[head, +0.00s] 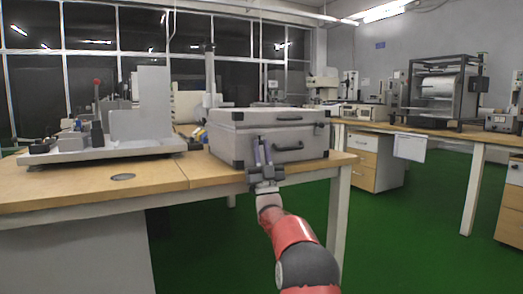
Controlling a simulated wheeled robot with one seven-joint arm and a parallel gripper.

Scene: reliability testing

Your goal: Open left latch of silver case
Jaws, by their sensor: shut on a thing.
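The silver case (300,139) stands closed near the right end of the wooden workbench, with its front face towards me. A dark handle (288,149) is on the front, and another dark handle (290,118) shows on the lid. My gripper (263,151) is at the left part of the front face, left of the front handle. Its fingers point up and are shut on the left latch, which they hide almost wholly. The latch's exact position cannot be made out. The lid lies flat on the base.
The wooden workbench (110,186) has its front edge just below my gripper. A large white-and-grey instrument (140,120) stands on it to the left. A second bench (430,131) with machines stands behind at right. The green floor (400,235) is clear at right.

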